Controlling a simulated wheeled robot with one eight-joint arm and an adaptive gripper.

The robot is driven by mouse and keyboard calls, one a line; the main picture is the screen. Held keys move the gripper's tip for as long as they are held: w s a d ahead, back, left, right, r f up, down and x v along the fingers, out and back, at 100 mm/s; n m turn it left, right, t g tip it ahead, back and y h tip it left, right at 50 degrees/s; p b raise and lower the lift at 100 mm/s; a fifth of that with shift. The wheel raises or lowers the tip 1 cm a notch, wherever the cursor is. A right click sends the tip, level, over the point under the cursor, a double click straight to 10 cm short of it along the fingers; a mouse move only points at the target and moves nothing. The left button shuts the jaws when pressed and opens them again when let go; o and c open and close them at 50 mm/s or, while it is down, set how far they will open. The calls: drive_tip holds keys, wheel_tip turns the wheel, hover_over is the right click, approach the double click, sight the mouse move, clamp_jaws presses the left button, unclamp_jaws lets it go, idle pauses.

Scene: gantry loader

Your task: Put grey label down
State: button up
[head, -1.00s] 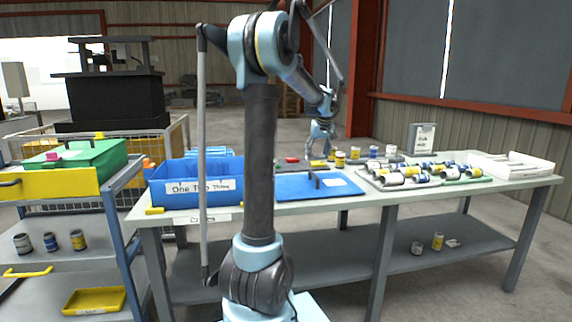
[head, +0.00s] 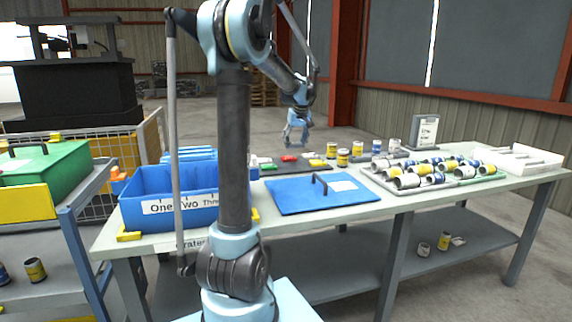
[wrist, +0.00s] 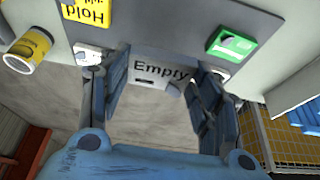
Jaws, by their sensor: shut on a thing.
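The grey label, marked "Empty" (wrist: 160,70), sits between the two fingers of my gripper (wrist: 162,92) in the wrist view. My gripper is shut on it. In the head view my gripper (head: 297,132) points down near the far edge of the workbench, above and behind the dark mat (head: 300,168). The label is too small to make out there. In the wrist view a yellow "Hold" label (wrist: 88,10) and a green label (wrist: 231,43) lie on the grey surface near the held label.
A blue crate (head: 150,212) and blue lid (head: 312,198) stand in front of the mat. Several cans (head: 343,157) stand right of it, and more lie in a tray (head: 468,181). A small sign (head: 424,131) stands behind. Bare floor shows beyond the bench edge.

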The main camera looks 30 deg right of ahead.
hover_over(293, 167)
drive_tip(key=f, duration=0.5)
drive_tip(key=shift+s+f, duration=0.15)
drive_tip(key=shift+s, duration=0.25)
drive_tip(key=shift+f, duration=2.1)
drive_tip(key=shift+s+f, duration=0.1)
drive_tip(key=shift+f, duration=0.05)
drive_tip(key=o, duration=1)
drive_tip(key=shift+f, duration=0.15)
drive_tip(key=shift+c, duration=0.2)
drive_tip(key=shift+r, duration=0.45)
drive_tip(key=d+v, duration=0.1)
drive_tip(key=v, duration=1)
drive_tip(key=shift+s+a+r, duration=0.25)
drive_tip(key=shift+a+r, duration=0.1)
drive_tip(key=shift+a, duration=0.15)
